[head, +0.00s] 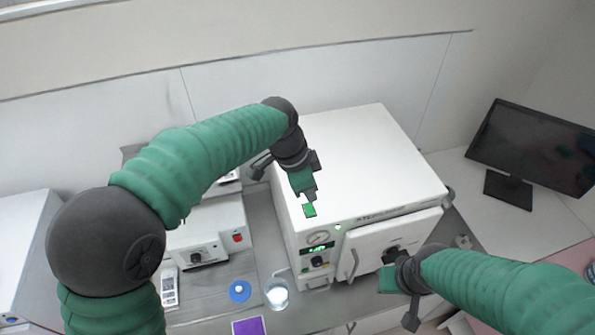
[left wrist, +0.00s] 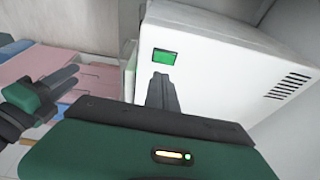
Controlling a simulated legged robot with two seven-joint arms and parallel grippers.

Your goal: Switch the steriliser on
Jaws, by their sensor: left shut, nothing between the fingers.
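The steriliser (head: 365,150) is a white box in the middle of the head view, with a closed front door (head: 395,245). A green rectangular switch (head: 309,210) sits near its front left top edge. In the left wrist view the switch (left wrist: 164,56) is bright green in a dark frame on the white casing. My left gripper (head: 308,196) is shut and empty, its tips close to the switch; I cannot tell whether they touch. The left wrist view shows its closed fingers (left wrist: 161,92) just below the switch. My right gripper (head: 400,293) is in front of the door; its opening is unclear.
The steriliser's front panel has a lit green display (head: 318,248) and a door handle (head: 350,264). A smaller white device (head: 208,235) with a red switch stands left. A glass (head: 277,294) and a blue disc (head: 240,291) are in front. A monitor (head: 535,145) stands right.

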